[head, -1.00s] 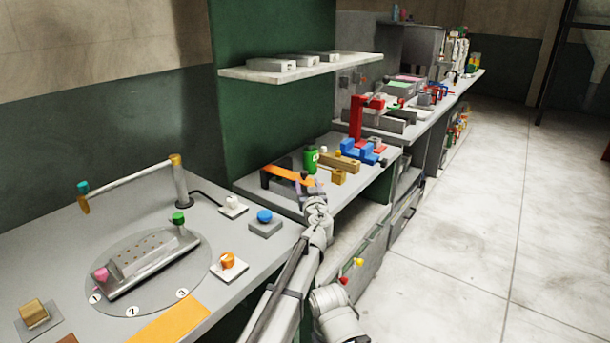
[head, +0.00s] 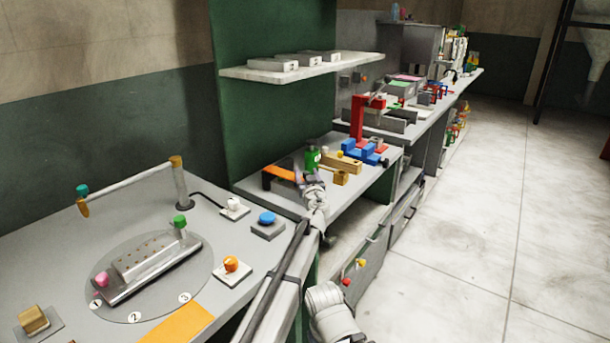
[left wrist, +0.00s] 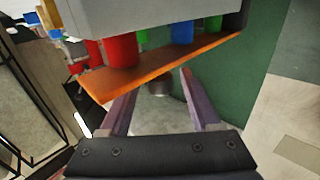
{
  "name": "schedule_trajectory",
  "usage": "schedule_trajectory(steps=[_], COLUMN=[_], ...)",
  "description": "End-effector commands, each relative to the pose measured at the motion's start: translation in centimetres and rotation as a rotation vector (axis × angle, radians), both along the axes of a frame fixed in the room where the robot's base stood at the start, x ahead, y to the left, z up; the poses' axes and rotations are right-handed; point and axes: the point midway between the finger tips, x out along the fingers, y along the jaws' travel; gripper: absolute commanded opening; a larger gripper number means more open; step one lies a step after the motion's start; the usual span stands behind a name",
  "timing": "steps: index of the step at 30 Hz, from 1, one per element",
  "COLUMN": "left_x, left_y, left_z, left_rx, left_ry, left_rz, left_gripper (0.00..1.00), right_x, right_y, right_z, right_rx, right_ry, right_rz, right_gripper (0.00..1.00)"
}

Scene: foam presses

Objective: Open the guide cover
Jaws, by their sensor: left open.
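The guide cover appears to be the orange plate (head: 281,172) on a dark stand at the near left of the middle bench. In the left wrist view the orange plate (left wrist: 160,68) spans the picture at a slant, with red, green and blue cylinders against it. My left gripper (head: 299,178) is at the plate's right end in the head view and hides part of it. In the left wrist view the left gripper (left wrist: 158,88) is open, its purple fingers apart at the plate's edge. I cannot tell whether they touch it.
A green block (head: 312,158), a wooden block piece (head: 341,164) and a blue and red fixture (head: 364,153) stand close to the right of the gripper. A white shelf (head: 300,67) hangs above. A grey bench with buttons and a round plate (head: 200,272) lies at the near left.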

Motion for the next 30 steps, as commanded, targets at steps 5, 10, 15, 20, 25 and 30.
schedule_trajectory(steps=[5, 10, 15, 20, 25, 30], left_x=[-0.02, -0.02, -0.02, -0.03, -0.03, -0.03], left_y=[0.02, 0.03, 0.03, 0.02, 0.02, 0.02], left_z=[0.00, 0.00, 0.00, 0.00, 0.00, 0.00], left_rx=[0.000, 0.000, 0.000, 0.000, 0.000, 0.000], left_ry=[0.000, 0.000, 0.000, 0.000, 0.000, 0.000], left_rz=[0.000, 0.001, 0.001, 0.001, 0.001, 0.001], left_gripper=[0.49, 0.30, 0.11, 0.00, 0.00, 0.00], right_x=[0.00, 0.00, 0.00, 0.00, 0.00, 0.00], right_y=[0.00, 0.00, 0.00, 0.00, 0.00, 0.00], right_z=[0.00, 0.00, 0.00, 0.00, 0.00, 0.00], right_rx=[0.000, 0.000, 0.000, 0.000, 0.000, 0.000], right_ry=[0.000, 0.000, 0.000, 0.000, 0.000, 0.000], right_rz=[0.000, 0.000, 0.000, 0.000, 0.000, 0.000], right_gripper=[0.50, 0.50, 0.50, 0.50, 0.50, 0.50])
